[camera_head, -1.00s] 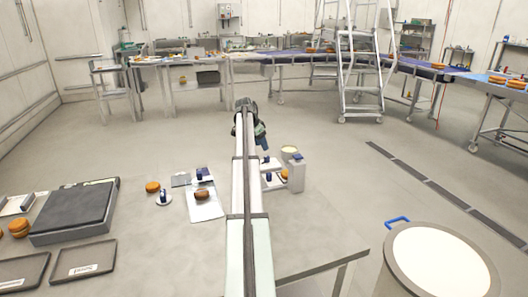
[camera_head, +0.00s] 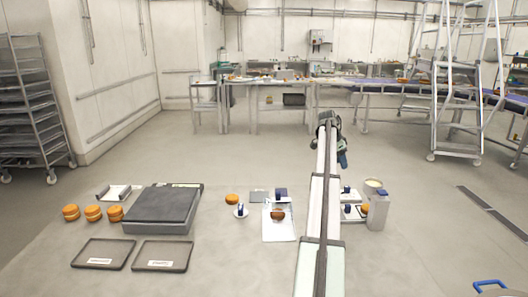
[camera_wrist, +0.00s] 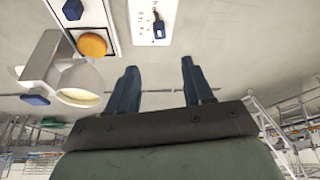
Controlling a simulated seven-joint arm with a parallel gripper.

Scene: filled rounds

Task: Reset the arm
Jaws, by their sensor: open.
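My arm reaches forward over the work surface in the head view, with my gripper (camera_head: 342,160) at its far end, above the surface. In the wrist view my gripper (camera_wrist: 158,75) shows two dark blue fingers spread apart with nothing between them. An orange round (camera_wrist: 92,44) in a framed tray and a white plate with a blue-handled item (camera_wrist: 158,27) lie beyond the fingers. The head view shows my gripper only small and from behind.
A grey scale-like block (camera_head: 160,207), several orange rounds (camera_head: 93,213) and two dark trays (camera_head: 103,254) lie left. A white board (camera_head: 270,231) bears a brown round (camera_head: 278,214). A grey canister (camera_head: 378,211) stands close right of my arm. Open floor lies beyond.

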